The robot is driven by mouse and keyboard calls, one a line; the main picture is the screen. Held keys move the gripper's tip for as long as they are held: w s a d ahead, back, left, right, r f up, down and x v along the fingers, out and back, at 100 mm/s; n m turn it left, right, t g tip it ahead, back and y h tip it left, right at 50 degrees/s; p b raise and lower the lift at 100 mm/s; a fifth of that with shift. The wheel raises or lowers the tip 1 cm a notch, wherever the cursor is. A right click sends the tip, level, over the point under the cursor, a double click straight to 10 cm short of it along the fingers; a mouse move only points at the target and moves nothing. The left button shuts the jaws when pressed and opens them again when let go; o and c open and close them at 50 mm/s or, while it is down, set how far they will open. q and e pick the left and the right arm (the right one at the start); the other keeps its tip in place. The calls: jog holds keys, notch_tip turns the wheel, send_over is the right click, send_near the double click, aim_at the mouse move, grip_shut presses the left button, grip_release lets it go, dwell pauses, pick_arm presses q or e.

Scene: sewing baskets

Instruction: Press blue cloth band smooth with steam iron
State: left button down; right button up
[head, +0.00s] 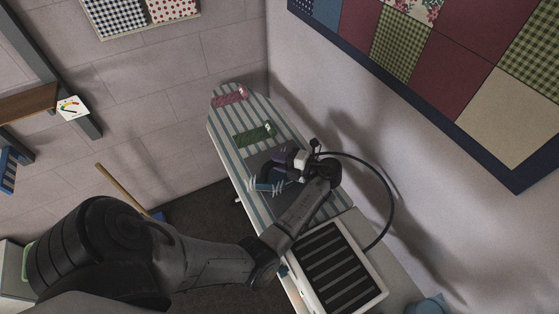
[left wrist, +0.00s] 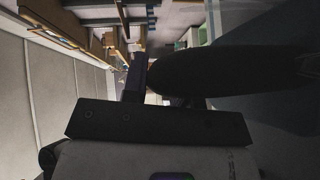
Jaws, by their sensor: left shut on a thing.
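The striped ironing board (head: 225,131) runs along the wall in the head view. The blue cloth band (head: 264,187) lies across it, with pale wrinkle-like lines around it; part is hidden by my gripper and the iron. My left gripper (head: 299,165) is shut on the dark steam iron (head: 281,160), over the board beside the blue band. Whether the iron's sole touches cloth or board cannot be told. In the left wrist view a large dark shape (left wrist: 230,70), probably the iron's handle, fills the area before the gripper. My right gripper is not in view.
A green band (head: 253,135) and a red band (head: 230,97) lie farther up the board. A black hose (head: 386,195) loops from the iron along the wall side. A ribbed iron rest (head: 338,268) stands at the near end. A patchwork quilt (head: 460,75) hangs on the wall.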

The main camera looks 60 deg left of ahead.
pick_arm(q)
jog(key=shift+f+b, duration=0.25)
jog(key=shift+b, duration=0.4)
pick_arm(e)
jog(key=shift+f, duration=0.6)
